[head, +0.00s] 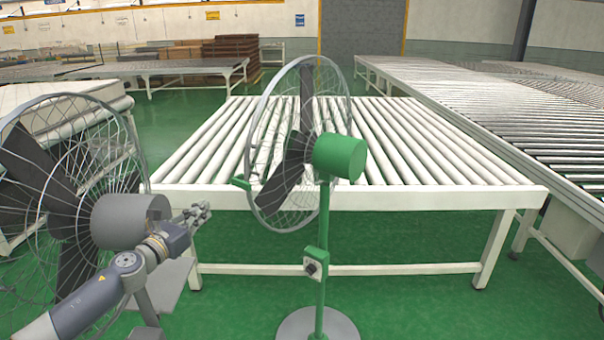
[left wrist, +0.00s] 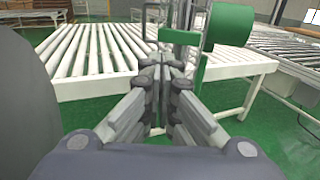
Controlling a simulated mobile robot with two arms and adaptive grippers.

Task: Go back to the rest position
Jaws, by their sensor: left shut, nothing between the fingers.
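My left gripper (head: 201,212) is in the lower left of the head view, in front of the roller table (head: 350,200) and just right of a grey fan (head: 130,220). Its fingers are together and empty. In the left wrist view the shut fingers (left wrist: 163,72) point toward the roller table and the green fan's stand. A stack of white mattresses (head: 60,110) is at the left of the head view, partly hidden behind the grey fan. My right gripper shows in neither view.
A green pedestal fan (head: 338,157) stands right of my left gripper, in front of the roller table. A long roller conveyor (head: 480,105) runs along the right. Another table (head: 150,70) stands at the back left. Green floor (head: 400,300) is open at the lower right.

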